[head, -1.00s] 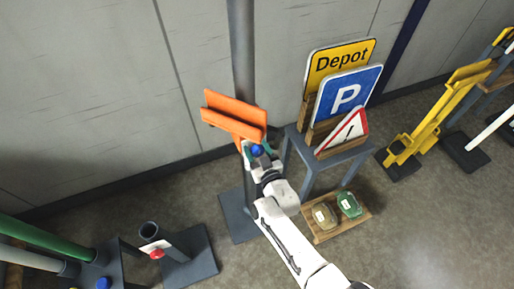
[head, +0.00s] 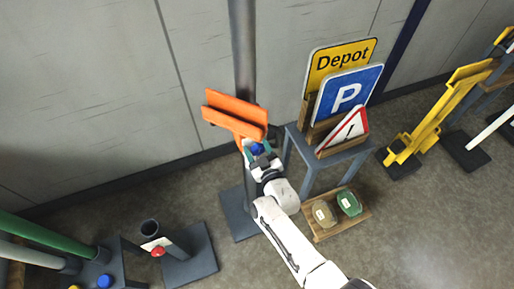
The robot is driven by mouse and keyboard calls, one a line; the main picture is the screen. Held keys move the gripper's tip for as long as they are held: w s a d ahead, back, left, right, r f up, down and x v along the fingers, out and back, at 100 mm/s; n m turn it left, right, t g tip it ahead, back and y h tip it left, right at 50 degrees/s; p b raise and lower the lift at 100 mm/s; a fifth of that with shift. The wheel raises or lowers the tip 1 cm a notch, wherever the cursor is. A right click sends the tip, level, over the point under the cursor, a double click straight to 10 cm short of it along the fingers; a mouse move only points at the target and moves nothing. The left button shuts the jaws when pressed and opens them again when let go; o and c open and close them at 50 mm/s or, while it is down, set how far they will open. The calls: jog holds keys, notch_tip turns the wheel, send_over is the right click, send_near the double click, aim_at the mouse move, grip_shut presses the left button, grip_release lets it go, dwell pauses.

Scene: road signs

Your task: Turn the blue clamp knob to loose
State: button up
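The blue clamp knob (head: 257,149) sits just below an orange bracket (head: 236,112) on a grey post (head: 242,50). My gripper (head: 259,155) is at the knob, its teal fingertips on either side of it. Whether the fingers press on the knob is too small to tell. The knob's turned position cannot be read. My white arm reaches up to it from the bottom of the view.
Right of the post, a grey stand (head: 330,159) holds Depot (head: 340,62), P (head: 346,93) and triangular warning (head: 343,132) signs close to my gripper. A wooden tray (head: 337,217) lies below. A short tube stand with a red knob (head: 158,252) is at lower left.

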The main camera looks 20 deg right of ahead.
jog(key=shift+o, duration=1.4)
jog(key=s+p, duration=0.2)
jog(key=s, duration=0.8)
jog(key=shift+s+p, duration=0.35)
jog(key=shift+s, duration=0.05)
jog(key=s+d+r+m+g, duration=0.1)
jog(key=s+d+r+g, duration=0.1)
jog(key=s+g, duration=0.3)
jog(key=s+d+r+m+g, duration=0.1)
jog(key=s+d+r+g, duration=0.2)
jog(key=s, duration=1)
jog(key=s+d+r+m+g, duration=0.2)
jog(key=s+d+g, duration=0.1)
jog(key=s+g, duration=0.6)
jog(key=shift+s+r, duration=0.3)
jog(key=shift+s, duration=0.15)
